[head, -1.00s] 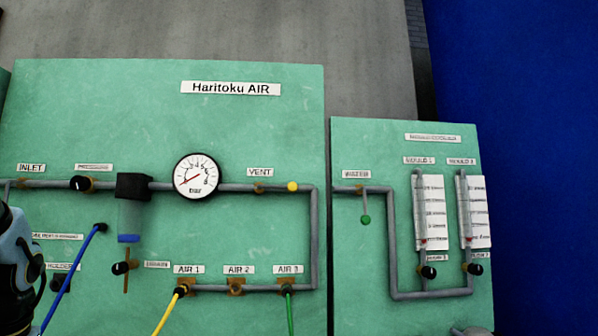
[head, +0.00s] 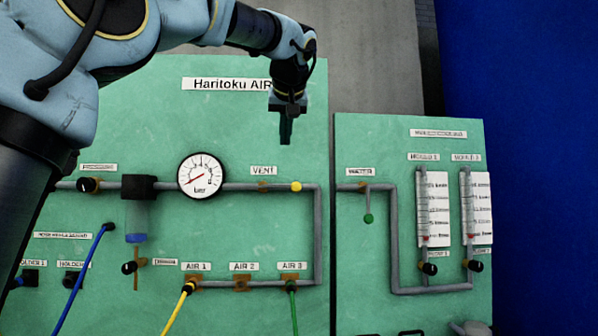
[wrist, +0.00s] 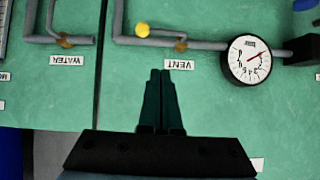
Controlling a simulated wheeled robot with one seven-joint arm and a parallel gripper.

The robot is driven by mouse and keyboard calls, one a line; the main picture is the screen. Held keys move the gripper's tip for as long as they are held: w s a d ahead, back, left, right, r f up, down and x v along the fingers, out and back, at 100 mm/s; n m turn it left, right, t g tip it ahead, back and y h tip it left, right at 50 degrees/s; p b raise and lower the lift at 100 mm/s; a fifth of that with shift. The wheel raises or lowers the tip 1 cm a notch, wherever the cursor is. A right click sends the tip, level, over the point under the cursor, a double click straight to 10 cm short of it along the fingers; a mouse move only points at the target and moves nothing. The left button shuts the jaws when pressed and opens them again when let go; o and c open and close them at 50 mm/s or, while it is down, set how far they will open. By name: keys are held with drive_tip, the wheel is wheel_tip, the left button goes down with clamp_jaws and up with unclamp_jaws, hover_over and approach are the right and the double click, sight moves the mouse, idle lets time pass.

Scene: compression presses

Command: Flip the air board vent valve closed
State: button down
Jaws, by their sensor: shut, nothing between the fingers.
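The vent valve (head: 264,187) sits on the grey pipe below the VENT label (head: 263,171). Its lever ends in a yellow knob (head: 296,187) and lies along the pipe, the knob to the right of the valve body. In the wrist view the picture is upside down, with the yellow knob (wrist: 142,30) left of the brass valve body (wrist: 181,44). My gripper (head: 286,142) is shut and empty, pointing down above the knob in the head view. In the wrist view my gripper (wrist: 161,73) has its fingertips together near the VENT label, apart from the lever.
The pressure gauge (head: 202,176) is left of the valve. A grey pipe (head: 318,235) drops on the right. The water panel (head: 360,140) with its green-knobbed valve (head: 368,218) stands further right. Yellow, green and blue hoses hang below.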

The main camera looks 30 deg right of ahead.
drive_tip(key=shift+s+d+r, duration=0.25)
drive_tip(key=shift+r, duration=0.15)
drive_tip(key=p, duration=0.4)
hover_over(281, 187)
drive_tip(key=s, duration=0.3)
wheel_tip(281, 187, down, 5)
drive_tip(key=shift+w+f, duration=0.2)
drive_tip(key=shift+f, duration=0.95)
drive_tip(key=shift+w+f, duration=0.15)
drive_tip(key=shift+f, duration=1)
drive_tip(key=shift+d+f, duration=0.1)
drive_tip(key=shift+f, duration=0.1)
